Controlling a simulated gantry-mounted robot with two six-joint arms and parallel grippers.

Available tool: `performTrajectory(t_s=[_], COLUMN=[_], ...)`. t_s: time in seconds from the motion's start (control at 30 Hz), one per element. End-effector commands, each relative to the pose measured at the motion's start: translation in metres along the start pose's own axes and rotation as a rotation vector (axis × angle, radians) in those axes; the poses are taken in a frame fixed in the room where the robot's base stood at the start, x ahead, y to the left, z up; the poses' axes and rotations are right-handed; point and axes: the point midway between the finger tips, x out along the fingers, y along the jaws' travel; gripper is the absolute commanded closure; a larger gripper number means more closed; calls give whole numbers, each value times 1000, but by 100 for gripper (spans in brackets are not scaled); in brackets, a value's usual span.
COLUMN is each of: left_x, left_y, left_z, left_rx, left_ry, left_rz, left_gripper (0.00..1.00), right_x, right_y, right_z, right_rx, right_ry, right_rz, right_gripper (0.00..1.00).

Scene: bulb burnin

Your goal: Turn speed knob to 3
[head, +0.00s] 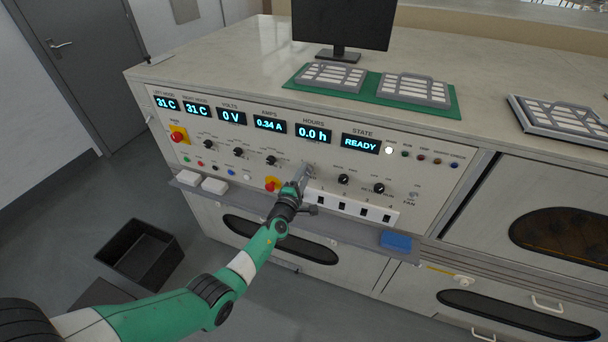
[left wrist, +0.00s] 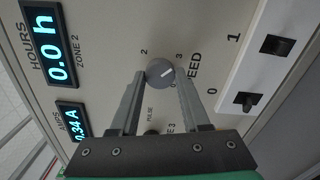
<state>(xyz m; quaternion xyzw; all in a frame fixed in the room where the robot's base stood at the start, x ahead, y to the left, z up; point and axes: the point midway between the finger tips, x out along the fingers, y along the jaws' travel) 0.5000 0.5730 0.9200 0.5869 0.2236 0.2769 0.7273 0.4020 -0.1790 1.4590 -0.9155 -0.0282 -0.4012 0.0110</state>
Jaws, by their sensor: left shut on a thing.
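The speed knob (left wrist: 157,70) is a small round grey knob with a white pointer mark, seen in the left wrist view. Printed numbers 2 and 3 and the partly covered word SPEED (left wrist: 191,68) stand around it. The white mark slants up and to the right in that view, roughly toward the side of the 3. My left gripper (head: 304,173) is at the panel in the head view, shut on the knob with one finger on each side. In the head view the gripper mostly hides the knob. My right gripper is not in view.
The control panel (head: 440,205) carries displays; the state display (head: 360,144) reads READY and hours reads 0.0 h. Other black knobs (head: 343,179) and a white strip of switches (head: 350,206) are close to my gripper. A ledge (head: 350,233) with a blue block (head: 396,241) runs below.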

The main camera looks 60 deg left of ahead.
Motion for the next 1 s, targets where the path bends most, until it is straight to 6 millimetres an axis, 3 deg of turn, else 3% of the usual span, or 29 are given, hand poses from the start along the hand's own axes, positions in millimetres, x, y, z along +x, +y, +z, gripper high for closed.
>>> performTrajectory(t_s=[0.33, 0.37, 0.53, 0.87, 1.0], left_x=[0, 0, 0, -3, -23], left_y=[1, 1, 1, 1, 5], left_z=[0, 0, 0, 0, 1], left_rx=[6, 6, 5, 4, 4], left_ry=[0, 0, 0, 0, 0], left_rz=[3, 3, 2, 0, -2], left_gripper=[100, 52, 24, 24, 24], right_x=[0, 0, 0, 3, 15], right_y=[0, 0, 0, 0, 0], right_z=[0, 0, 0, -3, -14], right_rx=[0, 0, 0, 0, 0], right_ry=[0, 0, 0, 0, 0], right_rz=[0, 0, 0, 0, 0], right_gripper=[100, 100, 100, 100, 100])
